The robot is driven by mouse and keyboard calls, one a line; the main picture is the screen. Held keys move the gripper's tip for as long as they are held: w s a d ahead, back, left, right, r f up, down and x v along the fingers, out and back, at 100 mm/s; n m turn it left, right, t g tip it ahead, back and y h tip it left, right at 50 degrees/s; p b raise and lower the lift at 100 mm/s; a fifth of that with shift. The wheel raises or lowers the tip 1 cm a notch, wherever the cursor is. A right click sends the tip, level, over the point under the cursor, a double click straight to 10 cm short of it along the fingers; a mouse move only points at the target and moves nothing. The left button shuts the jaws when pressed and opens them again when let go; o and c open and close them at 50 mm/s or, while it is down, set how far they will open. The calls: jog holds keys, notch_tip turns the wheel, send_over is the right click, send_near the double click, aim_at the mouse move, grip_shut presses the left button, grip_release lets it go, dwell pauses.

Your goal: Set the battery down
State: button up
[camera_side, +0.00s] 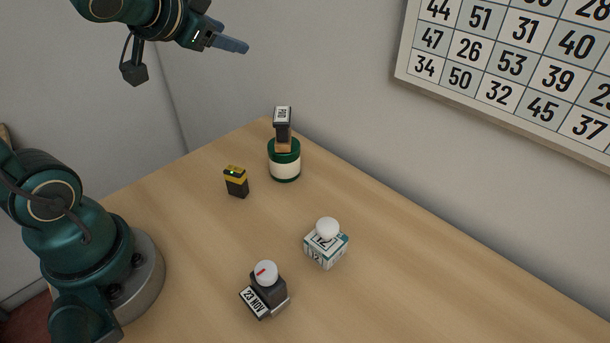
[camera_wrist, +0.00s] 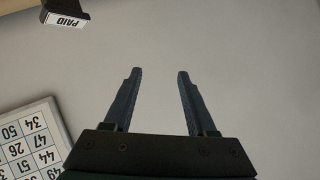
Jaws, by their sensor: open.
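A small black battery with a yellow top (camera_side: 236,181) stands upright on the wooden counter (camera_side: 190,235), left of a green and white round tin. It does not show in the wrist view. My gripper (camera_side: 247,47) is high above the counter at the top of the side view, well apart from the battery. In the wrist view the two fingers of my gripper (camera_wrist: 158,72) are spread with nothing between them.
A stamp (camera_side: 282,130) stands on the green and white tin (camera_side: 285,168). A white-knobbed cube (camera_side: 327,252) and a date stamp (camera_side: 262,299) stand nearer the front. A number board (camera_side: 510,65) hangs on the wall. Counter between these is bare.

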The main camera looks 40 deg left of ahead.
jog(key=s+d+f+g+h, duration=0.2)
jog(key=s+d+f, duration=0.2)
jog(key=s+d, duration=0.2)
jog(key=s+d+f+n+g+h, duration=0.1)
jog(key=s+d+f+g+h, duration=0.2)
jog(key=s+d, duration=0.3)
jog(key=s, duration=0.2)
jog(key=shift+s+f+g, duration=0.3)
jog(key=shift+f, duration=0.05)
